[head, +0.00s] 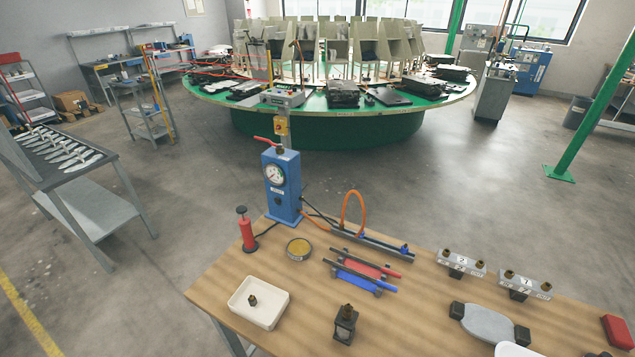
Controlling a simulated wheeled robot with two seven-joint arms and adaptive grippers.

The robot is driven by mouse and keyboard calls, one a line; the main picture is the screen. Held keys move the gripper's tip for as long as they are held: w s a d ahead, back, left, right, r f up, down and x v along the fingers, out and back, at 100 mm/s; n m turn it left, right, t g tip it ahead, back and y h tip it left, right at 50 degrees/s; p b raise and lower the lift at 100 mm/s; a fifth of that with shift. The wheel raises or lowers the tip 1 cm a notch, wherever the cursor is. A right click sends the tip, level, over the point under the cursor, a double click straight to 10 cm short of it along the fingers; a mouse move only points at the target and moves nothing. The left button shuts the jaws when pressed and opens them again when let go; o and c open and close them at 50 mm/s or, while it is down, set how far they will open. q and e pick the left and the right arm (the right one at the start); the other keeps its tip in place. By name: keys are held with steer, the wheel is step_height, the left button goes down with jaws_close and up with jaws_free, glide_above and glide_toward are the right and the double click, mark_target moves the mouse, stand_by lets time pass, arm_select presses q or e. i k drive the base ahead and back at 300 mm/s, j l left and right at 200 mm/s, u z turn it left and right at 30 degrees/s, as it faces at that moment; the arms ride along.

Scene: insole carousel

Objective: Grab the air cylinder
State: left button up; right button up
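A slim grey cylinder-like bar (372,239) with blue fittings lies on the wooden table, behind the red and blue tools. An orange hose (352,207) loops above it, near the blue gauge unit (281,184). A red upright cylinder-shaped body (247,236) with a black top stands at the table's left side. I cannot tell for sure which one is the air cylinder; the grey bar looks most like one. Neither of my grippers shows in the head view, and nothing is seen touching these things.
The wooden table (400,330) also bears a white tray (259,302) with a small dark fitting, a round tin (299,249), a dark block (345,324), two numbered metal blocks (461,263) (524,284), and a grey pad (488,323). A green carousel (340,133) stands behind, across open floor.

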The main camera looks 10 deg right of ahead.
mark_target(344, 332)
steer(key=k+j+z, duration=0.1)
steer(key=k+z, duration=0.6)
steer(key=k+l+z, duration=0.15)
steer(key=k+z, duration=0.2)
steer(key=k, duration=0.15)
